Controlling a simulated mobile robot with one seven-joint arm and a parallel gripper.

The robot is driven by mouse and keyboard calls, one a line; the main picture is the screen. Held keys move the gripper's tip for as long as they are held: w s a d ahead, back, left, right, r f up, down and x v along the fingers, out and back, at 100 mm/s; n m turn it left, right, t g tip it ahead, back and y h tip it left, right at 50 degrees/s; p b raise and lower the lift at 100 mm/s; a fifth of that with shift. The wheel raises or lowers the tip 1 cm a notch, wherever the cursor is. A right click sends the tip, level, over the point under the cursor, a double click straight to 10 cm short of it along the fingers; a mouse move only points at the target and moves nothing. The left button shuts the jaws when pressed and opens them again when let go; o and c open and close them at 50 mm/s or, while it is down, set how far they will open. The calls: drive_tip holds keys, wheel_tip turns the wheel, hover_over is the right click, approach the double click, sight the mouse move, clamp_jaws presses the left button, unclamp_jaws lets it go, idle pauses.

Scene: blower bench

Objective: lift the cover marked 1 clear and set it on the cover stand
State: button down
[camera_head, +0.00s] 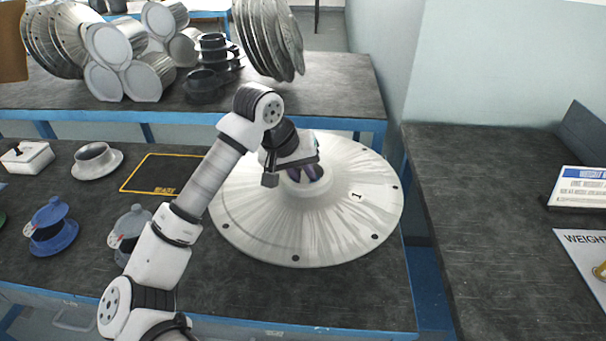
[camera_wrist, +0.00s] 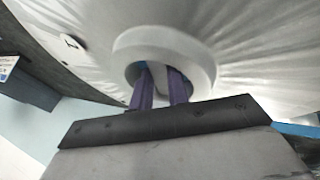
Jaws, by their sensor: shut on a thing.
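The cover marked 1 (camera_head: 345,225) is a wide, round, brushed-metal disc with bolt holes around its rim and a raised central collar. It fills the middle of the head view, above the dark bench and reaching over its right edge; I cannot tell whether it is raised. My gripper (camera_head: 306,174) is at its centre. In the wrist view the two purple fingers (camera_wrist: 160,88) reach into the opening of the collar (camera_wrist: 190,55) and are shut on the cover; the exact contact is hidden. No cover stand can be made out.
A yellow-bordered mat (camera_head: 162,174) marked READY lies left of the cover. A flanged metal part (camera_head: 97,160), a blue part (camera_head: 52,228) and a grey part (camera_head: 131,228) stand further left. Stacked discs (camera_head: 268,38) and cylinders occupy the rear bench. The right bench (camera_head: 475,190) is largely clear.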

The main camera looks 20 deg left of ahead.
drive_tip(key=shift+f+b, duration=1.7)
drive_tip(key=shift+b, duration=0.15)
drive_tip(key=shift+b, duration=0.6)
drive_tip(key=shift+f+b, duration=0.75)
drive_tip(key=shift+b, duration=0.2)
idle(0.5)
drive_tip(key=c, duration=1.3)
unclamp_jaws()
drive_tip(key=shift+s, duration=0.1)
drive_tip(key=shift+f, duration=0.1)
drive_tip(key=shift+f, duration=0.15)
